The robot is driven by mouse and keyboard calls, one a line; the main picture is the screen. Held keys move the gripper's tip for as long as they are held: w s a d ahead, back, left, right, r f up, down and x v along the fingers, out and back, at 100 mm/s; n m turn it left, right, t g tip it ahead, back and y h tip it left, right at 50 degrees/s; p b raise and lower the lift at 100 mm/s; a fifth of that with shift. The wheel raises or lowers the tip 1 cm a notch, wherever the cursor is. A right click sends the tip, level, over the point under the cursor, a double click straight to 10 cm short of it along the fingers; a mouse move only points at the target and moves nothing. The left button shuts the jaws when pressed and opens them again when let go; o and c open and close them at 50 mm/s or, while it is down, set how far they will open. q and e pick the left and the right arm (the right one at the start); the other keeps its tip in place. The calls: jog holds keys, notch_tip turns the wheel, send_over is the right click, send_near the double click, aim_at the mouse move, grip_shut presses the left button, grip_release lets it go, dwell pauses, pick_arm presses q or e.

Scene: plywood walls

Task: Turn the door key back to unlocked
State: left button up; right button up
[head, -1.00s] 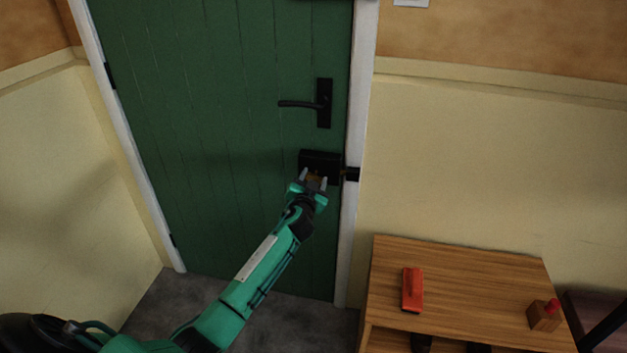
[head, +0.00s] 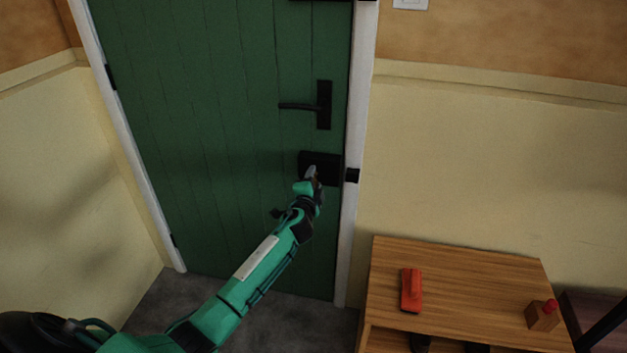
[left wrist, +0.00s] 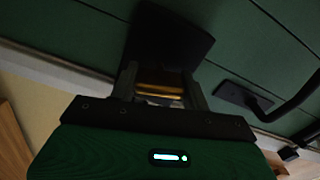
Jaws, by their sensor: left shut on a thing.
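The green door (head: 220,120) is shut in its white frame. A black lock case (head: 333,163) is mounted on it below the black lever handle (head: 323,105). My left gripper (head: 313,173) is at the lock case, turned so that its fingers line up nearly one behind the other. In the left wrist view, its fingers are shut on the brass-coloured key (left wrist: 160,78) in front of the dark lock case (left wrist: 165,40). The key is mostly hidden by my gripper in the head view. My right gripper is out of view.
A black keeper (head: 352,175) sits on the door frame beside the lock case, with a narrow light gap between. A wooden table (head: 465,270) at right bears a red-orange object (head: 411,290) and a small wooden block with a red top (head: 543,315).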

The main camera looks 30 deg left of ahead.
pick_arm(q)
jog(key=shift+m, duration=1.5)
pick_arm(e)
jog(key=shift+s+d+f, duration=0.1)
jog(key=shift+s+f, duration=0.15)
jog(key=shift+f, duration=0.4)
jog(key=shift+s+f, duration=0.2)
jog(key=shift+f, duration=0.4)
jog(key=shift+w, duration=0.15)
pick_arm(q)
jog(key=o, duration=1)
jog(key=shift+c, duration=0.2)
jog(key=shift+s, duration=0.1)
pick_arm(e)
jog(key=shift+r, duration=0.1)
